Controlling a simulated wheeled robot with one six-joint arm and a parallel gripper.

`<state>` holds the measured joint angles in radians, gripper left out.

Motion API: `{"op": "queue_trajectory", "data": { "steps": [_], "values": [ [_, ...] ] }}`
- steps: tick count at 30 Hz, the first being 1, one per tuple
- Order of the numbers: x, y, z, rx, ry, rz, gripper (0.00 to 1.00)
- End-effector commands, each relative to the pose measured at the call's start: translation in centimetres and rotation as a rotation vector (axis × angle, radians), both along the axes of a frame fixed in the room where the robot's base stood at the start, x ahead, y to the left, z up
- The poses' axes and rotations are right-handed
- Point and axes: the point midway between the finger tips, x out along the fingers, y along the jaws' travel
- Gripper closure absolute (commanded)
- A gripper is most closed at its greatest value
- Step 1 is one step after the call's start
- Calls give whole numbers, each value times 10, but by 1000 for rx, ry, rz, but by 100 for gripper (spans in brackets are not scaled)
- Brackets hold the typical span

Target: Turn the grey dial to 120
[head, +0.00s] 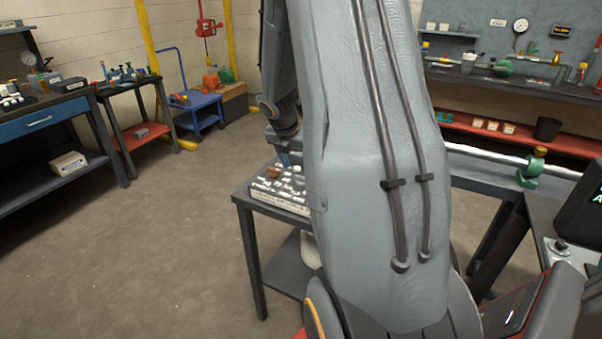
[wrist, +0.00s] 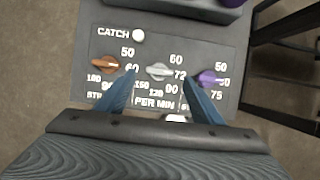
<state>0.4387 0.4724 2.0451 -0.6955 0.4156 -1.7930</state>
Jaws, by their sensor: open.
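The grey dial (wrist: 159,71) is the middle one of three on a dark panel (wrist: 100,14) in the wrist view. Printed numbers, including 60, 72 and 120, surround it. Its long knob lies roughly sideways; I cannot tell which end is the pointer. My gripper (wrist: 159,98) is open and empty, its two blue fingers spread below and to either side of the dial, apart from it. In the head view the panel (head: 283,203) sits on a small dark table, and my arm hides part of it.
An orange-brown dial (wrist: 105,64) is left of the grey one, a purple dial (wrist: 208,78) right, close to the right finger. A white knob (wrist: 138,34) marked CATCH is above. A white round part (wrist: 175,118) shows between the fingers. Open floor (head: 170,240) lies left of the table.

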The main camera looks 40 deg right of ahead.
Motion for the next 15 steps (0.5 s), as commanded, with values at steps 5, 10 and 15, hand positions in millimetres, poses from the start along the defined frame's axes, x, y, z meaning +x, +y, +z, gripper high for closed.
{"op": "queue_trajectory", "data": {
  "steps": [5, 10, 15],
  "values": [
    [3, -9, -27, 2, 3, -2, 39],
    [6, -15, -42, 2, 1, -3, 39],
    [7, -18, -48, 1, 0, -2, 39]
  ]
}}
